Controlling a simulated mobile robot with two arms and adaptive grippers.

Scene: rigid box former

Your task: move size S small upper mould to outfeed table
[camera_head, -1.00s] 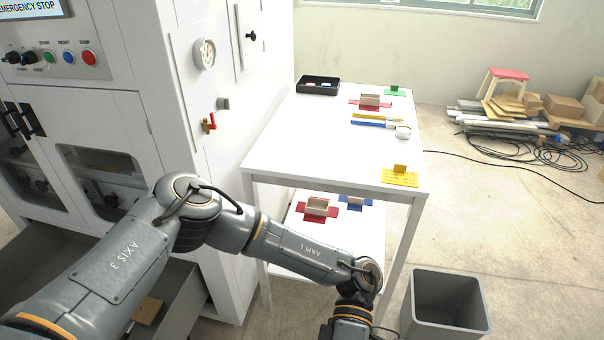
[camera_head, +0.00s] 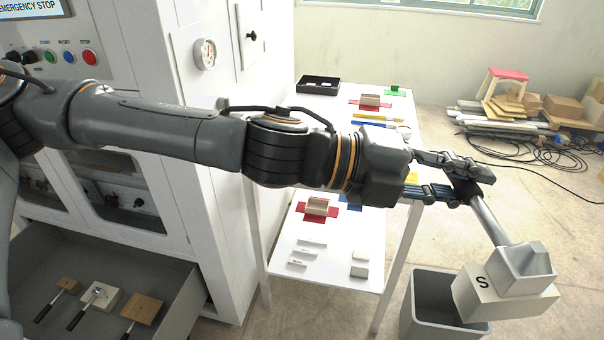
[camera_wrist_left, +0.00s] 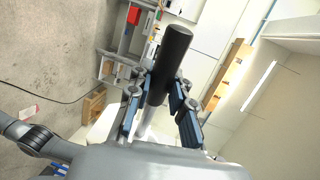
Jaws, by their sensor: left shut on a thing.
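The size S upper mould (camera_head: 500,290) is a pale block marked "S" with a smaller grey block on top and a metal rod with a dark handle. My left gripper (camera_head: 468,183) is shut on the handle, and the mould hangs tilted at the rod's end, in front of the grey bin. In the left wrist view the black handle (camera_wrist_left: 168,65) stands between the two blue-black fingers (camera_wrist_left: 160,108). A white two-level table (camera_head: 310,125) stands behind my arm, which hides part of its top. My right gripper is not in view.
A grey bin (camera_head: 420,305) stands on the floor by the mould. The table top holds a black tray (camera_head: 318,85) and coloured pieces; the lower shelf (camera_head: 330,255) holds several small blocks. An open drawer (camera_head: 165,275) holds handled tools. The machine (camera_head: 190,130) stands left.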

